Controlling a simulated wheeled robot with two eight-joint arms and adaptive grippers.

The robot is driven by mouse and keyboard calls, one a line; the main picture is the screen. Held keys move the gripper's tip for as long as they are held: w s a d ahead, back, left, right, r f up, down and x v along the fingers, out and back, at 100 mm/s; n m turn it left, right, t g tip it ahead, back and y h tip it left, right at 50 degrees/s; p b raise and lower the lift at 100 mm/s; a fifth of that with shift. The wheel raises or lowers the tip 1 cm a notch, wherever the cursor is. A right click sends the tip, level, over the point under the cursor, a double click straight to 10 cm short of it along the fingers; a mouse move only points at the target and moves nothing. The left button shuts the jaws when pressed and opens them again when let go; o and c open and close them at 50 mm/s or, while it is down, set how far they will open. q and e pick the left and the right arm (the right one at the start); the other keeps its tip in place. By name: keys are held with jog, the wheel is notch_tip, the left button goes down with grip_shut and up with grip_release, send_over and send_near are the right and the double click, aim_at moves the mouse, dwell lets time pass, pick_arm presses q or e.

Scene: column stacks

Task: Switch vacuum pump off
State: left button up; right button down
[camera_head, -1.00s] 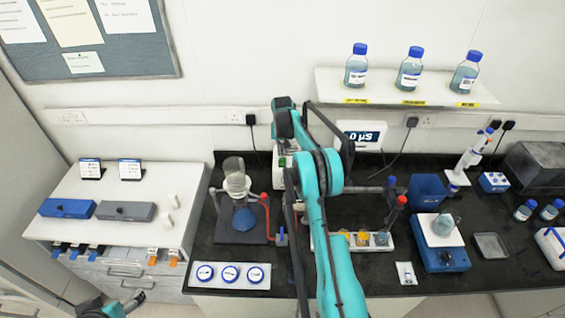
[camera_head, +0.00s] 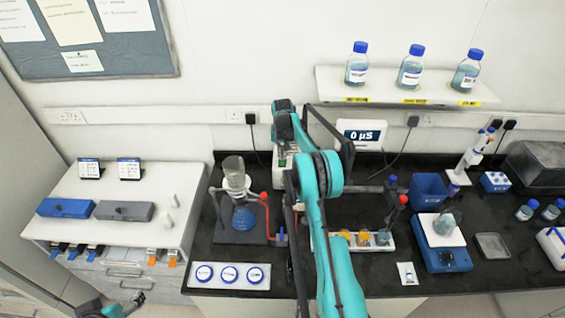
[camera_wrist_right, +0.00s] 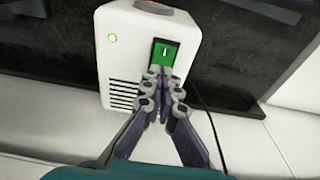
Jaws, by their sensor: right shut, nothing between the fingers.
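The vacuum pump (camera_wrist_right: 125,60) is a white box with side vents and a lit green lamp (camera_wrist_right: 112,38). Its green rocker switch (camera_wrist_right: 164,50) shows a white mark on its upper part. My right gripper (camera_wrist_right: 160,72) is shut and empty, with its fingertips at the lower part of the switch and covering it; I cannot tell whether they touch. In the head view the pump (camera_head: 281,160) is mostly hidden behind my right arm. My left gripper (camera_head: 132,303) is at the bottom left, far from the pump; its jaws are too small to read.
A display reading 0 µS (camera_head: 361,135) stands right of the pump. A rack of small beakers (camera_head: 342,246) sits front right. A dark cable (camera_wrist_right: 205,110) runs beside the pump.

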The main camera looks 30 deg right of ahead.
jog(key=shift+f, duration=0.2)
jog(key=shift+r, duration=0.75)
jog(key=shift+r+p, duration=1.35)
jog(key=shift+r, duration=1.5)
jog(key=shift+f, duration=0.1)
